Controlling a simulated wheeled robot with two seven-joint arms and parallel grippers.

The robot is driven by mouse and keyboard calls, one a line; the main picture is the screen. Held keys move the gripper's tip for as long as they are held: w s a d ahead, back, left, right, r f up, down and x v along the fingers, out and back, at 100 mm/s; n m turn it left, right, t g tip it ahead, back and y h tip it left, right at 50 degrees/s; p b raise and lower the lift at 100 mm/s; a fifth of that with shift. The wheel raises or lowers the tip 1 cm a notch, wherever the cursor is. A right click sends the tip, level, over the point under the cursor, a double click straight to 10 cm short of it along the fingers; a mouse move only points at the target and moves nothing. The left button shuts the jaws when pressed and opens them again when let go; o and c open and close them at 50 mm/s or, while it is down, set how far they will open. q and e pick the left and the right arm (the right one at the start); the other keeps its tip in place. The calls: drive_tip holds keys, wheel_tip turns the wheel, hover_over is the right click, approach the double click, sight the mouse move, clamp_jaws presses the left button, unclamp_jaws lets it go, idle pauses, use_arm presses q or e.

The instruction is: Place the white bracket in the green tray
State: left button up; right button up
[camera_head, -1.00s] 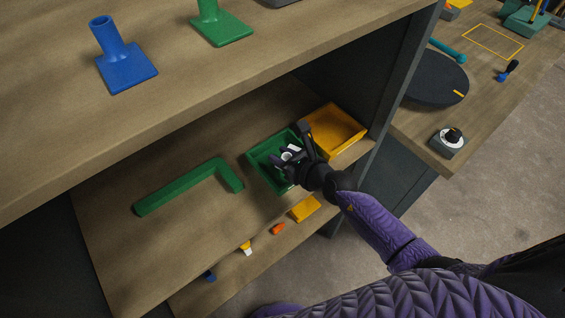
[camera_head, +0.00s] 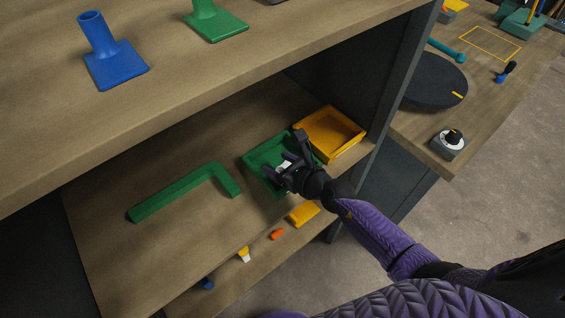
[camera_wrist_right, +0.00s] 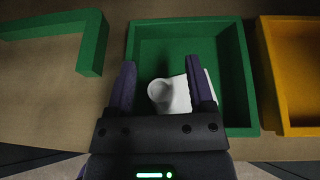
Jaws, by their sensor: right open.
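The green tray (camera_head: 257,156) stands on the lower shelf, left of a yellow tray. The white bracket (camera_wrist_right: 180,96), a round boss with a flat plate, shows over the tray floor in the right wrist view. In the head view only a small white patch of it shows, as my right gripper covers the rest. My right gripper (camera_wrist_right: 160,66) is open over the green tray (camera_wrist_right: 175,26), with one finger on each side of the bracket. I cannot tell whether a finger touches it. My left gripper is not in view.
A yellow tray (camera_head: 337,130) adjoins on the right. A green L-shaped bar (camera_head: 180,192) lies to the left. A yellow block (camera_head: 304,214) and an orange piece (camera_head: 277,234) lie in front. The upper shelf with a blue post (camera_head: 115,62) overhangs the back.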

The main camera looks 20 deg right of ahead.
drive_tip(key=shift+r+p, duration=0.5)
drive_tip(key=shift+r, duration=0.2)
drive_tip(key=p+v, duration=0.1)
drive_tip(key=v, duration=0.3)
drive_tip(key=shift+s+d+p, duration=0.1)
drive_tip(key=shift+s+p, duration=0.05)
drive_tip(key=shift+p, duration=0.25)
drive_tip(key=p+v, duration=0.1)
drive_tip(key=v, duration=0.6)
drive_tip(key=s+d+f+m+g+h, duration=0.1)
drive_tip(key=s+d+f+m+h, duration=0.15)
drive_tip(key=f+m, duration=0.55)
drive_tip(key=s+d+f+m+g+h, duration=0.1)
drive_tip(key=s+d+f+m+h, duration=0.2)
drive_tip(key=f+m, duration=0.55)
drive_tip(key=s+a+f+m+g+b, duration=0.2)
drive_tip(key=s+f+m+g, duration=0.2)
drive_tip(key=s+f+m, duration=0.3)
drive_tip(key=s+a+f+m+g+b, duration=0.2)
drive_tip(key=s+f+m+g, duration=0.3)
drive_tip(key=s+m, duration=1)
wheel_tip(320, 180, down, 4)
drive_tip(key=shift+s+a+r+g, duration=0.25)
drive_tip(key=shift+s+a+g, duration=0.1)
drive_tip(key=shift+s, duration=0.85)
